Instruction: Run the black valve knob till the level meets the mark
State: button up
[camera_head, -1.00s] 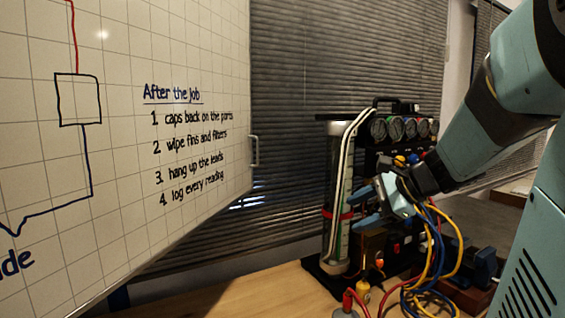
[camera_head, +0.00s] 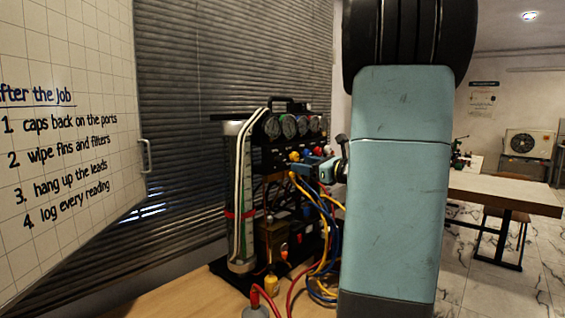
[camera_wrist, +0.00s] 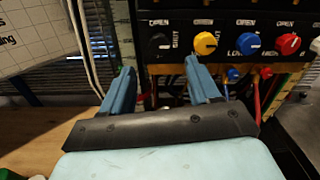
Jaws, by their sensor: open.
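The black valve knob (camera_wrist: 159,43) is at the left end of the knob row on the rig's black panel (camera_wrist: 230,22) in the wrist view. My gripper (camera_wrist: 160,68) is open, its two blue fingers pointing at the panel. The knob shows above and between the fingertips, apart from them, with nothing held. In the head view my gripper (camera_head: 315,167) is in front of the rig, and the black knob cannot be made out. The upright sight tube (camera_head: 240,185) stands at the rig's left with a red band (camera_head: 238,214) around it. The liquid level is not clear.
Yellow (camera_wrist: 205,43), blue (camera_wrist: 248,43) and red (camera_wrist: 287,43) knobs sit right of the black one. Hoses (camera_head: 328,235) hang below the panel. Blinds (camera_head: 200,120) are behind.

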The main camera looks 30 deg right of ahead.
aim_at(283, 160)
jog(key=x, duration=0.9)
jog(key=shift+w+a, duration=0.1)
jog(key=shift+w, duration=0.1)
jog(key=c, duration=1)
